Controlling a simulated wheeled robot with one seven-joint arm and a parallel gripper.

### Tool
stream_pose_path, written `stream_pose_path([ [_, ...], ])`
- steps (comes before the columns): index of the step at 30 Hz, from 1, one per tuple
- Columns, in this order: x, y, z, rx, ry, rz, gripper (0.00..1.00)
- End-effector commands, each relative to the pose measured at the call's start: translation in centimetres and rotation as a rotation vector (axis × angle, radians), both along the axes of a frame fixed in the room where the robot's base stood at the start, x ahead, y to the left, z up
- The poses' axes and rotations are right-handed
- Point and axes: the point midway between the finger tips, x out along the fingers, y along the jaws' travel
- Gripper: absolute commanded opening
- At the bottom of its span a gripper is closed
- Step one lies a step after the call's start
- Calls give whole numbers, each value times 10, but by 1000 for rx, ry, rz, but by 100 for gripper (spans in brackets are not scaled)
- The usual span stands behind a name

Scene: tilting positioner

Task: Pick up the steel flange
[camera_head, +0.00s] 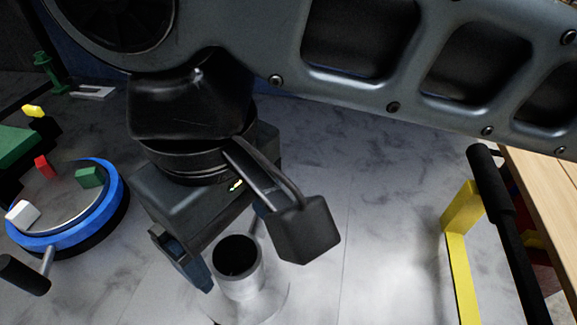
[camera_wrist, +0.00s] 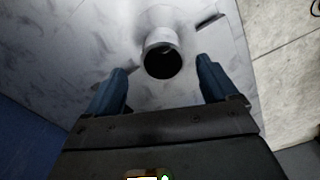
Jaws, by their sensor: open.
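The steel flange (camera_head: 249,285) stands upright on the pale marbled surface at the lower middle of the head view, a light grey hollow tube on a wide, faint base disc. Its dark bore faces up. In the wrist view the flange (camera_wrist: 160,38) lies at upper centre, its open end towards the camera. My gripper (camera_head: 230,243) points down at the flange. In the wrist view my gripper (camera_wrist: 163,66) has its blue fingers spread to either side of the tube, with gaps on both sides. The fingers are empty. Part of the right finger is hidden in the head view.
A blue-rimmed round table (camera_head: 112,212) with small coloured blocks stands at the left. A yellow frame (camera_head: 459,250) with a black bar stands at the right, beside a wooden top (camera_head: 545,185). A green post (camera_head: 46,70) is at the back left. Bare surface lies right of the flange.

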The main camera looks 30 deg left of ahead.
Motion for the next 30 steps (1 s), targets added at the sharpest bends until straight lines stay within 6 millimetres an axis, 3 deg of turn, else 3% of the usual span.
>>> stream_pose_path([
  [18,-2,3,-70,0,1,0,87],
  [26,-2,3,-72,2,1,0,87],
  [30,-2,3,-72,1,1,0,73],
])
